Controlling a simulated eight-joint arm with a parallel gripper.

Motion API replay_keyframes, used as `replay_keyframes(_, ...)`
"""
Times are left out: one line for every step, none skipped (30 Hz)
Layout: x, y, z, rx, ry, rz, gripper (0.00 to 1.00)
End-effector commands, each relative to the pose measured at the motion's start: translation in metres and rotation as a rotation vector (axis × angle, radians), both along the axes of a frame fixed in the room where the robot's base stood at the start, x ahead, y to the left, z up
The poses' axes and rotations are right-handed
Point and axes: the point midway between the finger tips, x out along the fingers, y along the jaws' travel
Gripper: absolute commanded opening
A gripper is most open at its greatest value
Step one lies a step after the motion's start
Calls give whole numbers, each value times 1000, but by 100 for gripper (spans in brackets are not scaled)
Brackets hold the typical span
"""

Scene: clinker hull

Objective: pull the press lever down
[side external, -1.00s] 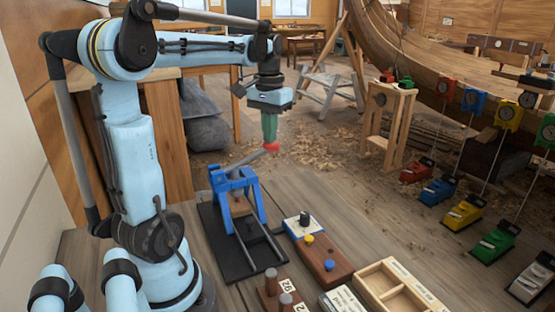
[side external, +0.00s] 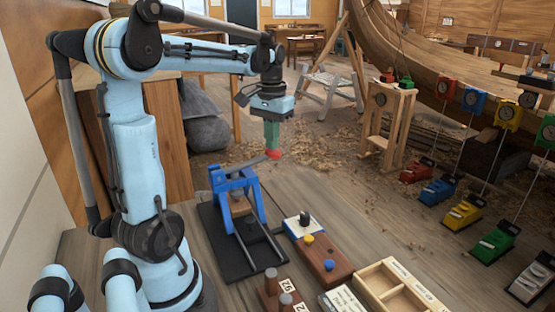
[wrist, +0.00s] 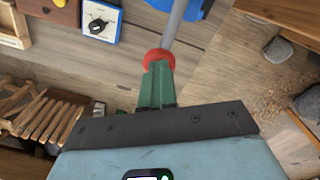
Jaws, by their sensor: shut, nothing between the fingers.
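The blue press (side external: 238,185) stands on a black base plate on the bench. Its grey lever (side external: 246,163) reaches out to the right and slopes slightly upward to a red knob (side external: 273,155). My gripper (side external: 272,147), with green fingers, is shut and points down with its tips at the top of the knob. In the wrist view the fingers (wrist: 158,72) meet the red knob (wrist: 156,56), and the grey lever (wrist: 172,25) runs away beyond it. The exact contact is hidden behind the fingers.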

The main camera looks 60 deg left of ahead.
Motion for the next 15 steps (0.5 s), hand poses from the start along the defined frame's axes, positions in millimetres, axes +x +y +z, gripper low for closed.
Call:
replay_keyframes(0,0,-3,-1,3,0,0)
replay_keyframes(0,0,-4,0,4,0,0)
replay_keyframes(0,0,-5,0,4,0,0)
replay_keyframes(0,0,-6,0,4,0,0)
replay_keyframes(0,0,-7,0,4,0,0)
replay_keyframes(1,0,-9,0,4,0,0)
replay_keyframes(1,0,-10,0,4,0,0)
replay_keyframes(1,0,-11,0,4,0,0)
replay_keyframes(1,0,-10,0,4,1,0)
replay_keyframes(1,0,-10,0,4,1,0)
replay_keyframes(0,0,-10,0,4,1,0)
replay_keyframes(0,0,-10,0,4,1,0)
replay_keyframes(0,0,-10,0,4,1,0)
replay_keyframes(0,0,-10,0,4,1,0)
replay_keyframes(0,0,-10,0,4,1,0)
